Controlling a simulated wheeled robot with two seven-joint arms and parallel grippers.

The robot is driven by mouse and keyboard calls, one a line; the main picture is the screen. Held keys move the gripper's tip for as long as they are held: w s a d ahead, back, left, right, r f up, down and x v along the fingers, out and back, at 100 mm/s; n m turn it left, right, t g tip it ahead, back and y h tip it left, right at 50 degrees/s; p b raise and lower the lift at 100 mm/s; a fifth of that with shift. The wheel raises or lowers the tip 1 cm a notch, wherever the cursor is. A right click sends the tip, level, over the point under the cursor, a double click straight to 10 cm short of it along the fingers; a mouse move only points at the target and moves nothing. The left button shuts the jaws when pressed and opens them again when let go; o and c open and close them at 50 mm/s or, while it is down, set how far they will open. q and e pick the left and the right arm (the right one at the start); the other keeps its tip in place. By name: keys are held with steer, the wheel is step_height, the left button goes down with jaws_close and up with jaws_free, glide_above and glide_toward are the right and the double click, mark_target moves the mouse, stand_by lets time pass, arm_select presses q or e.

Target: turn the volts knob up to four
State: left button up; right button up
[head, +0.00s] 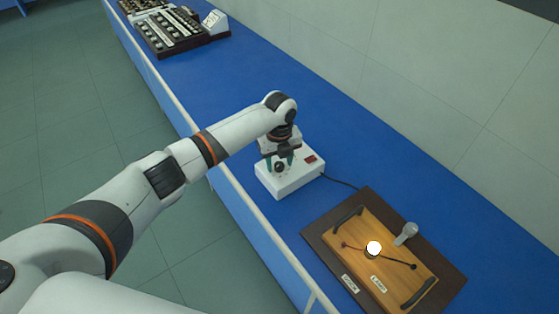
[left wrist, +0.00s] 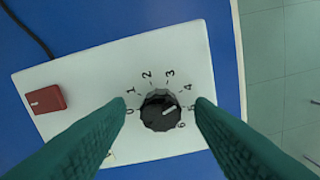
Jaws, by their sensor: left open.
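The white supply box (head: 291,182) stands on the blue bench, and its top face (left wrist: 70,115) fills much of the left wrist view. The black volts knob (left wrist: 160,112) has a printed scale from 0 to 6 around it. Its white mark points up and right, roughly between 4 and 5; I cannot tell exactly where. The knob also shows in the head view (head: 279,167). My left gripper (head: 284,160) points down over the box. Its green fingertips (left wrist: 161,105) are open, one on each side of the knob, with visible gaps. My right gripper is out of view.
A red switch (left wrist: 46,99) sits on the box. A black cable (head: 341,182) runs from the box toward a wooden lamp board (head: 365,225) with a glowing bulb (head: 374,248). Dark trays of parts (head: 170,32) stand at the bench's far end. The bench between is clear.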

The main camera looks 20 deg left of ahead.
mark_target(280, 164)
arm_select(q)
step_height(280, 164, up, 12)
steer(key=b, duration=0.2)
steer(key=shift+b, duration=0.4)
steer(key=shift+f, duration=0.1)
